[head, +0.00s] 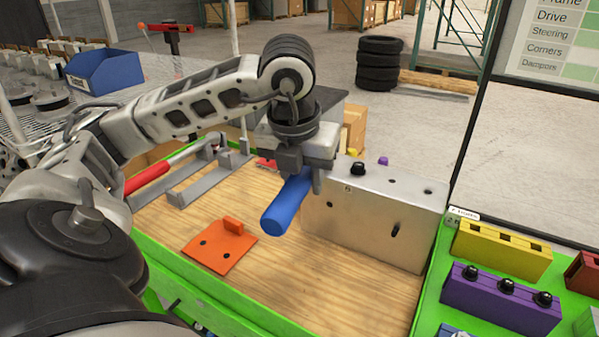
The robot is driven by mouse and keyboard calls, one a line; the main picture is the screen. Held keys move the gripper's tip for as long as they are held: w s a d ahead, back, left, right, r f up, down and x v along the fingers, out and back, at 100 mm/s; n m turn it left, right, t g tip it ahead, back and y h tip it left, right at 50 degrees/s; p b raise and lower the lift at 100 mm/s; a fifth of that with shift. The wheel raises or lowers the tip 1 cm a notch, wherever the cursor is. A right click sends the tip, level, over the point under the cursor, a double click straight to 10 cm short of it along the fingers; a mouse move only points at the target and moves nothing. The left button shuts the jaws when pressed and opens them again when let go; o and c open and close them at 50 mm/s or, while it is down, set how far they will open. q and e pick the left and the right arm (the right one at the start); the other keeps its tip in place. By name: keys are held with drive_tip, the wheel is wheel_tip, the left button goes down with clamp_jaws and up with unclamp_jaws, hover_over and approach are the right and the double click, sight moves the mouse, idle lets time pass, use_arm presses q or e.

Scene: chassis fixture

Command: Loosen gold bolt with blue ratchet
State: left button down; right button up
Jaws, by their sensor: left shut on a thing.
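My left gripper (306,182) is shut on the blue ratchet (287,204), over the wooden board near the left end of the metal chassis block. The blue handle slants down and to the left. The ratchet's head is hidden behind my gripper. A small gold-yellow bolt head (352,152) shows at the back of the block's top. I cannot tell whether the ratchet touches the block. My right gripper is out of view.
The silver chassis block (345,225) has a black knob (358,168) and a purple bolt (384,160) on it. An orange plate (220,247) lies on the board. A red-handled tool (147,178) rests in a grey holder at left. Yellow (502,262) and purple (490,303) blocks stand at right.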

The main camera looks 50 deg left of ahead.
use_arm(q)
drive_tip(key=shift+s+d+f, duration=0.1)
drive_tip(key=shift+f, duration=0.1)
drive_tip(key=shift+w+d+n+p, duration=0.45)
drive_tip(key=shift+d+n+p, duration=0.15)
drive_tip(key=shift+d+p, duration=0.25)
drive_tip(key=shift+w, duration=0.1)
drive_tip(key=shift+w+d+n+g+y+p, duration=0.3)
drive_tip(key=shift+w+d+n+p, duration=0.4)
drive_tip(key=shift+d+n+p, duration=0.15)
idle(0.3)
drive_tip(key=shift+d, duration=0.1)
drive_tip(key=shift+w+d+n+p, duration=0.65)
drive_tip(key=shift+w+n+p, duration=0.1)
drive_tip(key=shift+n+p, duration=0.1)
